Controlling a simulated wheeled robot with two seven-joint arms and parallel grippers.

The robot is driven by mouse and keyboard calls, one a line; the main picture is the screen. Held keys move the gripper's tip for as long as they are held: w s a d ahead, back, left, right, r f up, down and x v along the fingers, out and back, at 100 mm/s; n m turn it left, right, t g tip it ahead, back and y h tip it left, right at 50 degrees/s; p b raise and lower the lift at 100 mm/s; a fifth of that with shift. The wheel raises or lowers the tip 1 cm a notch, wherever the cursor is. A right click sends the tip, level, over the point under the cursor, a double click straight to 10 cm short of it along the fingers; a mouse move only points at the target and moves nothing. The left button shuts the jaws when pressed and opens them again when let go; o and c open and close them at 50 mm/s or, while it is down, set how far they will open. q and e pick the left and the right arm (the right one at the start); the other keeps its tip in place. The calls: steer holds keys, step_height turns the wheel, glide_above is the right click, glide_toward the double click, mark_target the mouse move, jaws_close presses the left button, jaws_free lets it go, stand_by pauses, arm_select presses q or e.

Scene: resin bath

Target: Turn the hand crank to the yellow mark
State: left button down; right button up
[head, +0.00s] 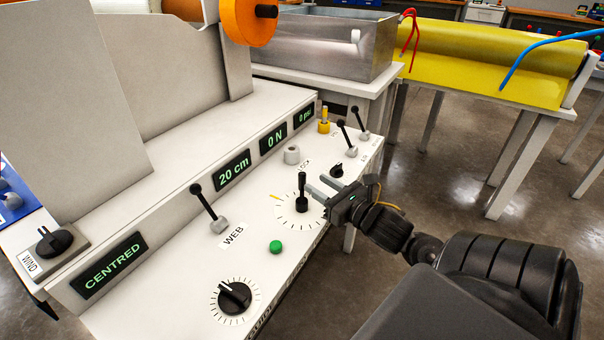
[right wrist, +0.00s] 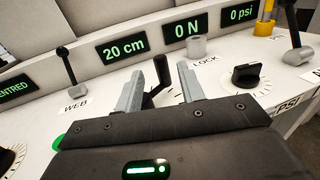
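The hand crank (head: 302,204) is a small black crank with an upright handle on the sloped white control panel. A ring of tick marks surrounds it, and the yellow mark (head: 276,197) is on that ring, left of the crank. My right gripper (head: 315,182) is open, its grey fingers pointing at the crank handle from the right. In the right wrist view the black crank handle (right wrist: 162,72) appears between the two spread fingers, with gaps on both sides. I cannot tell whether it is between the fingertips or just beyond. My left gripper is not in view.
A WEB lever (head: 205,203), a green button (head: 276,246) and a black dial (head: 235,297) are nearby. A grey LOCK knob (head: 292,154) and more levers (head: 356,120) stand farther along. Displays (head: 234,170) line the panel's back. A metal bath (head: 330,45) stands behind.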

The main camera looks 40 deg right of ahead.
mark_target(303, 173)
steer(key=w, duration=0.7)
steer(key=shift+a, duration=0.1)
steer(key=shift+s, duration=0.1)
steer(key=shift+c, duration=0.5)
steer(key=c, duration=0.7)
jaws_close()
steer(key=shift+y, duration=0.3)
